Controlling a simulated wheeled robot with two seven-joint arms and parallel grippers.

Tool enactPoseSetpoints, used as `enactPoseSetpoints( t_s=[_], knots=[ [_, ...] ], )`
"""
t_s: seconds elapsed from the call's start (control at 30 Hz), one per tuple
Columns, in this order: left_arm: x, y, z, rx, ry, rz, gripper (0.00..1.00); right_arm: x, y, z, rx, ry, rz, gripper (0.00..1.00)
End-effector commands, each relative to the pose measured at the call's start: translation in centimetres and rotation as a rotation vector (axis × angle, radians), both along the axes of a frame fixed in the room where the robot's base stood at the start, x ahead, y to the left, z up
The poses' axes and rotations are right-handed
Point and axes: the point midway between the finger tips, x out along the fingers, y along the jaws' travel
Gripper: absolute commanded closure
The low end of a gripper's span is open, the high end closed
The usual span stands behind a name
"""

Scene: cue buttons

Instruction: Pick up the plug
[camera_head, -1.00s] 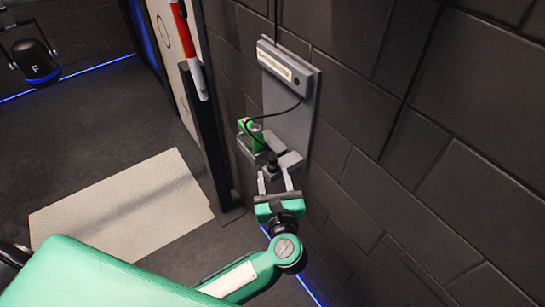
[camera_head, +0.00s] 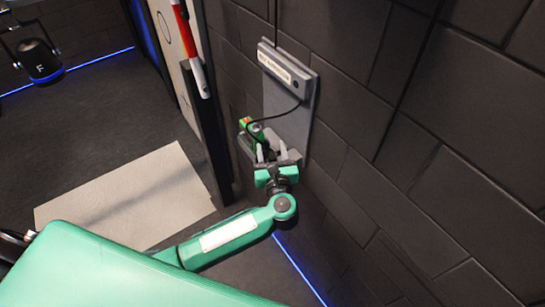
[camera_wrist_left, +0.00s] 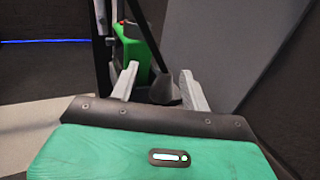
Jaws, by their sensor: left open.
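The plug (camera_wrist_left: 162,90) is a small dark cone-like piece with a black cable. In the left wrist view it stands between the two light fingers of my left gripper (camera_wrist_left: 160,88). The jaws are open, and I cannot tell whether either finger touches it. In the head view my left gripper (camera_head: 271,152) is at the small shelf below the wall unit, and its fingers largely hide the plug there. A green block (camera_head: 252,131) sits just left of the gripper; it also shows behind the fingers in the left wrist view (camera_wrist_left: 131,60). My right gripper is not in view.
A grey wall panel (camera_head: 296,125) carries a box (camera_head: 285,68) with the cable hanging from it. The dark brick wall (camera_head: 420,150) lies close on the right. A dark post (camera_head: 212,140) stands left of the panel. A pale mat (camera_head: 120,195) lies on the floor.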

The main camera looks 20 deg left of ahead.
Motion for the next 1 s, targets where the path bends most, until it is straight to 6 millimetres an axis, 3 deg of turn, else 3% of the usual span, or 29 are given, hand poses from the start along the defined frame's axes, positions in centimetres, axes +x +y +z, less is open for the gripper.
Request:
enactPoseSetpoints(
  t_s=[0.07, 0.3, 0.73, 1.0],
  knots=[
    [0.0, 0.0, 0.0, 0.000, 0.000, 0.000, 0.53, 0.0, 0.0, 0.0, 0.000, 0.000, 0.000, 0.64],
    [0.0, 0.0, 0.0, 0.000, 0.000, 0.000, 0.98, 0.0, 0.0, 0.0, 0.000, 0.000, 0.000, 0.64],
    [0.0, -0.1, 0.6, -0.004, -0.002, -0.001, 1.00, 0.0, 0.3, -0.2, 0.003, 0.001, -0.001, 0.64],
    [0.0, -0.1, 4.6, -0.007, -0.004, -0.001, 1.00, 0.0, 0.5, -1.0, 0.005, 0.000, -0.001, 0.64]
  ],
)
